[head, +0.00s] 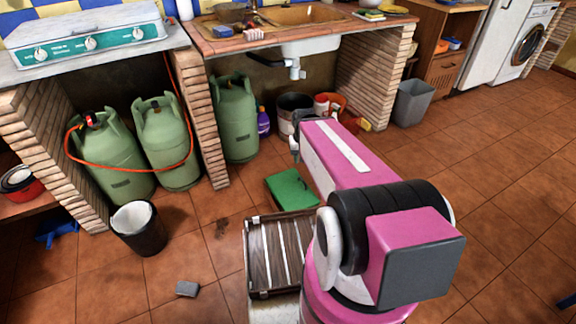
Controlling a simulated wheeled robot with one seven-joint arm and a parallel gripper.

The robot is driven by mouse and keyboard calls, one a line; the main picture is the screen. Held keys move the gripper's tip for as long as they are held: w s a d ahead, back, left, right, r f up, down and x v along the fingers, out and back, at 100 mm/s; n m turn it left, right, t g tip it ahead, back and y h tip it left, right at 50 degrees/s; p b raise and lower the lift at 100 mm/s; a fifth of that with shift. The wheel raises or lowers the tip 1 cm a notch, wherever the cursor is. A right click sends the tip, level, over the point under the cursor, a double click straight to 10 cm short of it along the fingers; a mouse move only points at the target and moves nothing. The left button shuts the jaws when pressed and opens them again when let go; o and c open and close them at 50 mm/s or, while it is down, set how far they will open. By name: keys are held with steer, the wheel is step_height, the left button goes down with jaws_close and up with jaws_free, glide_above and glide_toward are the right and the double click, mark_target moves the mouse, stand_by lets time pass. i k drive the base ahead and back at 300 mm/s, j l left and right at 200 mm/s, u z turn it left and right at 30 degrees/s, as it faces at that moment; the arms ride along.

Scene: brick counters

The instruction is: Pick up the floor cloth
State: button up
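A small grey folded piece (187,288), which looks like the floor cloth, lies flat on the brown tiles at the lower left of the head view. It is apart from other things, left of my base. My pink arm reaches away over the floor toward the sink counter, to the right of the grey piece. Only small grey and dark parts show at the far end of the arm. No contact with the grey piece shows.
A black bin (139,228) stands behind the grey piece, beside a dark smudge (221,228). A green flat object (291,188) lies near my arm. Green gas bottles (235,118) stand under the brick counters. A grey bin (412,102) stands farther right. Floor is clear at right.

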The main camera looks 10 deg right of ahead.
mark_target(182, 287)
steer(key=u, duration=2.1)
steer(key=k+j, duration=0.7)
steer(key=k+u, duration=0.05)
steer(key=k, duration=0.05)
